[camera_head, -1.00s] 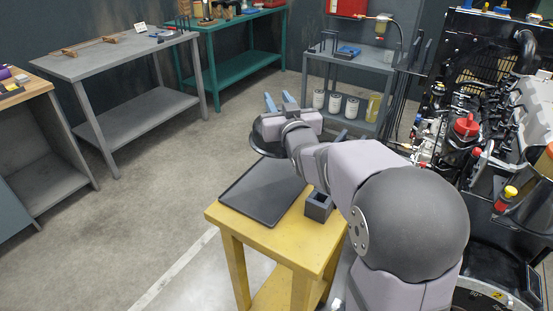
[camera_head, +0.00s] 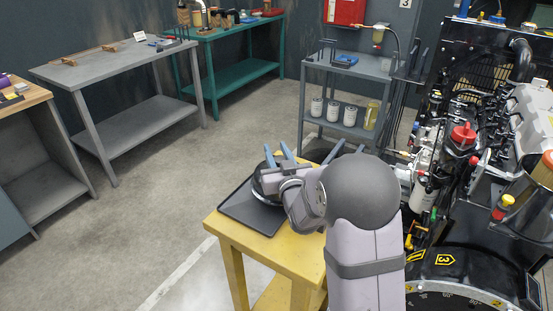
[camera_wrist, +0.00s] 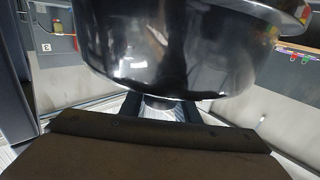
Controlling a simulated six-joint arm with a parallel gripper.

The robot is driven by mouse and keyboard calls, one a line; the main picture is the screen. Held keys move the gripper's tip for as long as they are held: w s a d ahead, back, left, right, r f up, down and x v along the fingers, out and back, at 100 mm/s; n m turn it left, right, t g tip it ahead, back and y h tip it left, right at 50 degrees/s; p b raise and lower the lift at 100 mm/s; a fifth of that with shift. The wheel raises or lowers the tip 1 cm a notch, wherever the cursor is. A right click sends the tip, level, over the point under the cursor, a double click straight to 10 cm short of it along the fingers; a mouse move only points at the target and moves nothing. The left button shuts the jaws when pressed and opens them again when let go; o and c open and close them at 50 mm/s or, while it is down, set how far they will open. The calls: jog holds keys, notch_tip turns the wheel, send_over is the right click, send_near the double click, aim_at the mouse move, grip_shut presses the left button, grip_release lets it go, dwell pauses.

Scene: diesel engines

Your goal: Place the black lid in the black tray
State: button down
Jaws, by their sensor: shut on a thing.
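The black lid (camera_wrist: 165,50) is a glossy round piece that fills the upper middle of the wrist view. My gripper (camera_wrist: 160,107) is shut on its small knob, with a dark finger on each side. In the head view the lid (camera_head: 262,186) shows as a dark disc, partly hidden behind my gripper (camera_head: 284,172). The black tray (camera_head: 240,213) is flat and low-rimmed and lies on the yellow table. The lid appears over the tray's far right part. I cannot tell whether it touches the tray. My arm hides the tray's right side.
The yellow table (camera_head: 290,255) is small, and my arm covers its right side. The engine (camera_head: 465,150) stands close on the right. A grey shelf cart (camera_head: 345,100) stands behind. The floor to the left is open.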

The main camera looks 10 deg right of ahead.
jog(key=shift+f, duration=1.25)
jog(key=shift+f, duration=0.1)
jog(key=shift+f, duration=0.1)
jog(key=c, duration=1.4)
grip_release()
jog(key=shift+o, duration=0.2)
